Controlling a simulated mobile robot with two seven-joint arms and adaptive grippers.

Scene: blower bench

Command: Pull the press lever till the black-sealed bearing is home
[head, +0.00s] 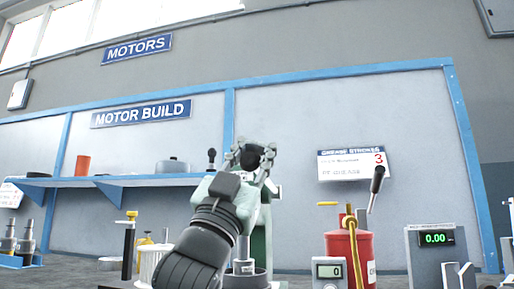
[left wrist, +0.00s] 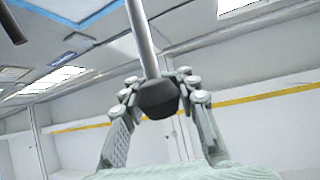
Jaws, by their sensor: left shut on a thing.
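My left gripper (head: 257,158) is raised in front of the green press (head: 262,235) in the head view. It is shut on the black knob of the press lever. In the left wrist view the knob (left wrist: 158,98) sits between the fingers (left wrist: 160,105), with the lever's grey rod (left wrist: 141,38) running up from it. A grey shaft (head: 244,250) stands over a dark round housing (head: 246,279) at the press foot. My arm covers much of the press. I cannot make out the black-sealed bearing. My right gripper is not in view.
A red grease pump (head: 349,258) with its black-gripped handle (head: 377,180) stands right of the press. A small display box (head: 329,272) and a gauge reading 0.00 (head: 436,239) are nearby. A blue shelf (head: 115,182) runs behind.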

